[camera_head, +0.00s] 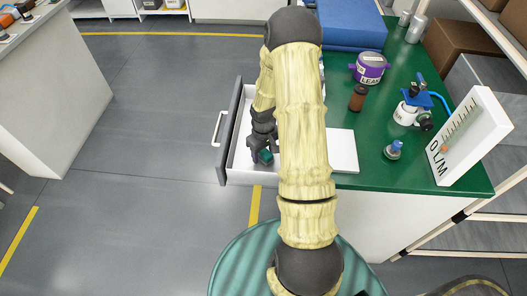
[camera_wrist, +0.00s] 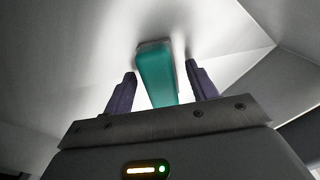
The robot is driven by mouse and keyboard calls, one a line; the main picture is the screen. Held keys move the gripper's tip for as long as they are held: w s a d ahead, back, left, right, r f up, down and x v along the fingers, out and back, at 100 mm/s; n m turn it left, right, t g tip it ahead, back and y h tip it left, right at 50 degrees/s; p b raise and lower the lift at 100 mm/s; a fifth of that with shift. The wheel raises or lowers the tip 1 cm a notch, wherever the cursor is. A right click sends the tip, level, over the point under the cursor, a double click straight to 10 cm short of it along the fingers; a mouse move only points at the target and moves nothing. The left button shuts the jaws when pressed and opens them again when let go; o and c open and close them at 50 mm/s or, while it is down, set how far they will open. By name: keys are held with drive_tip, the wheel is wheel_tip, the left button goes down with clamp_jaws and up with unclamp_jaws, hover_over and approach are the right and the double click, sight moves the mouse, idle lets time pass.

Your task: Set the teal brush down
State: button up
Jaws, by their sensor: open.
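The teal brush (camera_wrist: 157,75) lies in the white interior of the open drawer (camera_head: 240,174), between the two fingers of my gripper (camera_wrist: 160,82) in the wrist view. A gap shows between the brush and each finger, so the jaws are open around it. In the head view a small teal end of the brush (camera_head: 265,157) shows just below my gripper (camera_head: 263,148), low inside the drawer. My arm hides part of the drawer and of the brush there.
The green-topped bench (camera_head: 370,176) carries a purple-lidded pot (camera_head: 369,68), a brown bottle (camera_head: 358,97), a blue-and-white device (camera_head: 410,107), a small blue-topped fitting (camera_head: 393,150) and a white board (camera_head: 468,136). Open floor lies left of the drawer.

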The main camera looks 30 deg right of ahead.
sight(264, 151)
wheel_tip(264, 151, up, 12)
drive_tip(key=p, duration=0.1)
drive_tip(key=shift+r, duration=0.15)
idle(0.3)
idle(0.4)
drive_tip(key=s+a+r+m+t, duration=0.2)
drive_tip(key=s+a+r, duration=0.8)
drive_tip(key=s+a, duration=0.2)
drive_tip(key=shift+s+a+r+t, duration=0.2)
drive_tip(key=shift+a+r+t, duration=0.15)
drive_tip(key=shift+a, duration=0.5)
drive_tip(key=shift+c, duration=0.5)
drive_tip(key=c, duration=0.3)
drive_tip(key=shift+w, duration=0.1)
drive_tip(key=shift+c, duration=0.3)
